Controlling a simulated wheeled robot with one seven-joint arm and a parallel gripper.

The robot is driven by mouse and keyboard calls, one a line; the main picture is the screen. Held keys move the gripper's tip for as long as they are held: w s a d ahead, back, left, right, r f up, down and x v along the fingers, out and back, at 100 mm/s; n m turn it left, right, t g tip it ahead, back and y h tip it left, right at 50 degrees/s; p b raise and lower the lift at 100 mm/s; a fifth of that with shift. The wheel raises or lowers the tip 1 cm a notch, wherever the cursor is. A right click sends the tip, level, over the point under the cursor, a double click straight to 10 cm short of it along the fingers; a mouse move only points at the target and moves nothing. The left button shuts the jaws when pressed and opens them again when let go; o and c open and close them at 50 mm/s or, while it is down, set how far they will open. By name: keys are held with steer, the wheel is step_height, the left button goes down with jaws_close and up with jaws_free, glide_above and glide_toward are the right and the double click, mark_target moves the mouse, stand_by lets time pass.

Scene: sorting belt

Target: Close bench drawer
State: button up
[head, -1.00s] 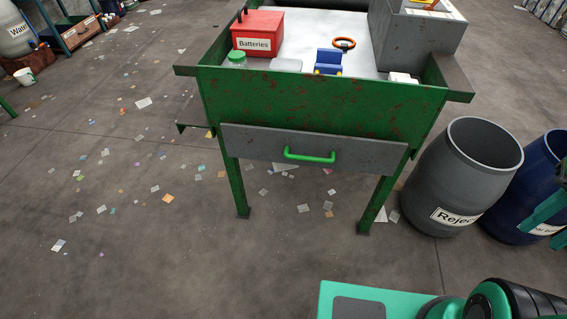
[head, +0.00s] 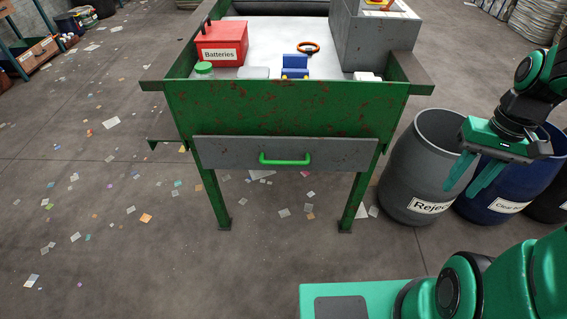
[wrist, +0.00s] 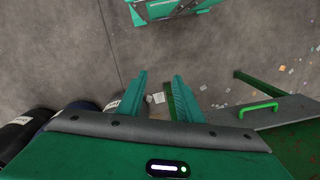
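The bench drawer (head: 220,153) has a grey front panel below the green, rust-spotted bench rim. Its green bar handle (head: 285,161) is at the middle of that panel. The handle also shows at the right of the wrist view (wrist: 262,108). I cannot tell exactly how far out the drawer stands. My gripper (head: 459,191) is raised to the right of the bench, in front of the barrels, with its fingers pointing down. Its two fingers are apart and empty in the wrist view (wrist: 160,76). It is well clear of the handle.
The bench (head: 300,118) carries a red Batteries box (head: 221,42), a green-lidded jar, a blue item and a grey housing. A grey Reject barrel (head: 420,165) and a blue barrel (head: 510,185) stand at the right. Litter lies on the floor; the floor before the drawer is open.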

steer(key=w+a+f+n+y, duration=0.2)
steer(key=w+a+f, duration=0.2)
steer(key=w+f, duration=0.4)
steer(key=m+t+y, duration=0.5)
steer(key=t+y, duration=0.3)
steer(key=y, duration=0.5)
glide_toward(291, 164)
steer(key=x, duration=1.2)
steer(key=shift+a+f, duration=0.1)
steer(key=shift+a, duration=0.2)
steer(key=shift+c, duration=0.6)
